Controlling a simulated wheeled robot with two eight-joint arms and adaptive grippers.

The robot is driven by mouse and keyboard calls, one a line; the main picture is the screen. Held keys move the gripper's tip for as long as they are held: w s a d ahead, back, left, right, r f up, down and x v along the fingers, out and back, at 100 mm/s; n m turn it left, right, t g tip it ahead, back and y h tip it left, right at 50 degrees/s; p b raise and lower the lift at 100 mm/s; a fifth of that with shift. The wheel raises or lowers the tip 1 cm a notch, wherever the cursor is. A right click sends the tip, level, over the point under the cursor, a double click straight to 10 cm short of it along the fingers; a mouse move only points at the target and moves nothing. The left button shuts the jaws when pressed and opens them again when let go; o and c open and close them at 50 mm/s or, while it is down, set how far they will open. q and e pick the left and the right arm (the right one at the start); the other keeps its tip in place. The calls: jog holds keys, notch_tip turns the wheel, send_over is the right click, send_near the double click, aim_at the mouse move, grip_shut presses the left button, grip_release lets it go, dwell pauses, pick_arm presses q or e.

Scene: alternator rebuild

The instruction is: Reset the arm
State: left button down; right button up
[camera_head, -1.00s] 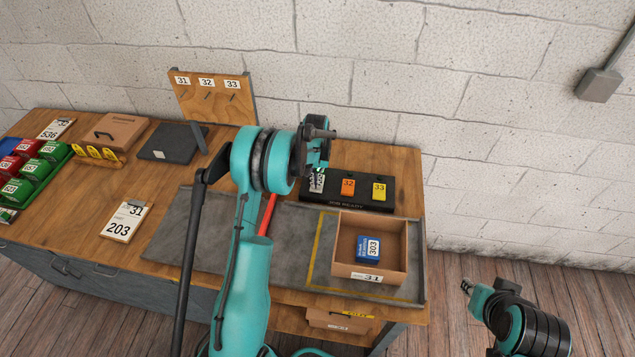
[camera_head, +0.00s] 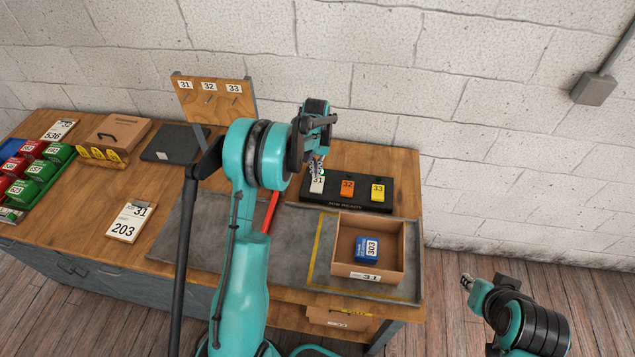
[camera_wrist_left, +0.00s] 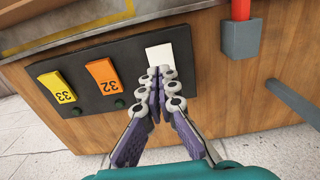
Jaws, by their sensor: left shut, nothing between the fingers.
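My left gripper (camera_head: 319,163) is over the black board marked "JOB READY" (camera_head: 346,207), beside the white piece marked 31 (camera_head: 317,184). In the left wrist view my left gripper (camera_wrist_left: 157,78) is shut with nothing between its fingers, its tips at the edge of the white piece (camera_wrist_left: 167,53); I cannot tell if they touch it. An orange piece marked 32 (camera_head: 347,188) and a yellow piece marked 33 (camera_head: 378,193) sit alongside on the board. A small green spot (camera_head: 323,173) shows by the fingertips. My right gripper (camera_head: 467,283) is off the bench at lower right, too small to read.
A cardboard box (camera_head: 340,269) labelled 31 holds a blue block marked 303 (camera_head: 367,249) on the grey mat (camera_head: 180,230). A red bar (camera_head: 271,212) stands partly behind my left arm. A clipboard (camera_head: 129,221), red and green bins and a hook board (camera_head: 215,103) are at left.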

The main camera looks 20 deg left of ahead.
dwell(0.3)
pick_arm(q)
jog(key=s+d+r+m+t+b, duration=0.1)
jog(key=s+d+r+t+b, duration=0.1)
jog(key=s+d+r+b, duration=0.3)
jog(key=s+d+r+t+b, duration=0.25)
jog(key=s+r, duration=0.25)
jog(key=s, duration=0.3)
jog(key=s+d+f+m+t+b, duration=0.1)
jog(key=s+d+f+b, duration=0.1)
jog(key=s, duration=0.5)
jog(key=s+d+f+t+b, duration=0.1)
jog(key=s+d+f+b, duration=0.2)
jog(key=s, duration=0.5)
jog(key=shift+s+d+f+m+t+b, duration=0.3)
jog(key=shift+f+m+t+b, duration=0.15)
jog(key=shift+b, duration=0.5)
